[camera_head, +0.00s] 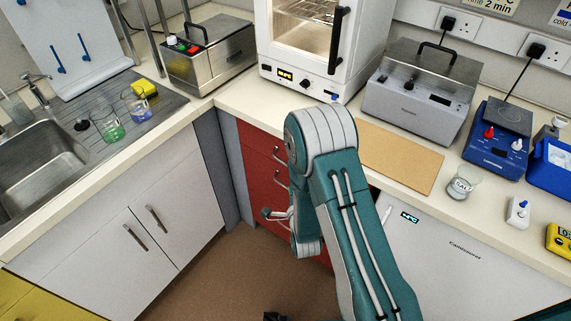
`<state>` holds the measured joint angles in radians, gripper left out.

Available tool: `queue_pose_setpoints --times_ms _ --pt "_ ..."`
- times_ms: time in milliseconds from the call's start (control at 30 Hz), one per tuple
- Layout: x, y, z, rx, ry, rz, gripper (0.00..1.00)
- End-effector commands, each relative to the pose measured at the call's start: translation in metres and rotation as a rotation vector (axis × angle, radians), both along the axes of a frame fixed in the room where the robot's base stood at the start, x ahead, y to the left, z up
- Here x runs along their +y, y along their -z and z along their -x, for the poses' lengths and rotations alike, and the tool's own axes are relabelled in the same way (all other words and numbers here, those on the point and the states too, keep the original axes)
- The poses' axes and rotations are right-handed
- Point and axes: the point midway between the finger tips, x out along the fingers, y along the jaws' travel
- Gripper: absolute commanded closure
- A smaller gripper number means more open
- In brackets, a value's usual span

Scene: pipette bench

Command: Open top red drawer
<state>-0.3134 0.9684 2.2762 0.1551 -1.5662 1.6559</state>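The red drawer unit (262,185) stands under the counter in the corner, left of my arm. Its top red drawer (258,140) looks flush with the unit, with a metal handle (278,153) near its right side. A second handle (280,178) shows on the drawer below. My gripper (268,214) is small in view, in front of the lower drawers and below both of these handles. It appears apart from the top handle. Whether its fingers are open or shut is not clear. My arm hides the right part of the unit.
White cupboard doors (150,235) with two handles stand to the left, under the sink (35,170). A white appliance (440,255) is on the right under the counter. The brown floor (215,285) before the drawers is mostly clear. Instruments and a tan board (400,158) are on the counter.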

Motion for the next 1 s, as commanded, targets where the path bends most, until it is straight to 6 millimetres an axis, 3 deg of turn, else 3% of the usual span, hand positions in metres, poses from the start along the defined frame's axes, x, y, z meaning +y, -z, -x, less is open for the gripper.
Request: queue_pose_setpoints --times_ms 233,700,1000 --pt "0.002 0.007 -0.004 -0.021 0.0 -0.035 0.5" --pt "0.015 0.014 -0.084 -0.02 -0.001 -0.032 0.5" --pt "0.018 0.016 -0.101 -0.017 -0.002 -0.03 0.5"
